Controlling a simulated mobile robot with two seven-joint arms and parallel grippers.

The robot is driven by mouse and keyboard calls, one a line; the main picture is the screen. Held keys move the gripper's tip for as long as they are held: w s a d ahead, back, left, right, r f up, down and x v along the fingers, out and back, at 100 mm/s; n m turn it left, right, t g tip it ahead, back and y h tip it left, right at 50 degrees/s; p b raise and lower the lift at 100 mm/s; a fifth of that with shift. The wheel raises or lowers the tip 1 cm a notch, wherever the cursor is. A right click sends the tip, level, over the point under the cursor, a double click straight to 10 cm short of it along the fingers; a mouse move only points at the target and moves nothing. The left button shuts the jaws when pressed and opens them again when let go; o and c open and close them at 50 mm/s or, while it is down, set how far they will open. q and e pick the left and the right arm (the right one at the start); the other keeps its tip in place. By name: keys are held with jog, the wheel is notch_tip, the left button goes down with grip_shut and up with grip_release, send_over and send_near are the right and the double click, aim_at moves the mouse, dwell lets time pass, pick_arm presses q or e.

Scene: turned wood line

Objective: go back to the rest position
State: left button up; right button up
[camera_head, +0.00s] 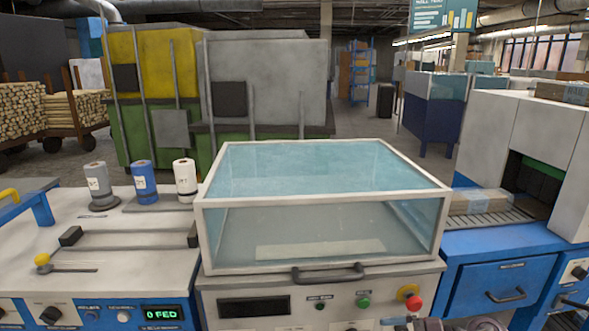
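My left gripper is not in view. At the bottom edge, right of centre, a thin strip of grey rounded parts (430,324) shows, cut off by the frame. It appears to be part of my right arm or gripper, below the red button (413,303). Its fingers cannot be made out, so whether it is open or shut or holds anything is hidden. The machine with the clear hood (320,165) stands straight ahead. Its hood is down, with a dark handle (328,273) on the front.
On the left bench stand three spools, grey (98,185), blue (144,180) and white (185,178), by a yellow-knobbed lever (42,260). A counter (162,313) reads "0 FED". On the right, a carton (480,202) lies on a roller conveyor before a machine opening.

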jog(key=s+d+f+m+t+h+p, duration=0.1)
jog(key=s+d+f+m+t+h, duration=0.1)
jog(key=s+f+m+h, duration=0.2)
jog(key=s+d+f+m+t+h+p, duration=0.1)
jog(key=s+d+f+m+t+h, duration=0.2)
jog(key=s+m, duration=0.8)
jog(key=s+d+f+m+t+h+p, duration=0.2)
jog(key=s+d+f+m+h, duration=0.1)
jog(key=s+m+h, duration=0.4)
jog(key=s+f+m, duration=0.1)
jog(key=s, duration=0.2)
jog(key=shift+f, duration=0.35)
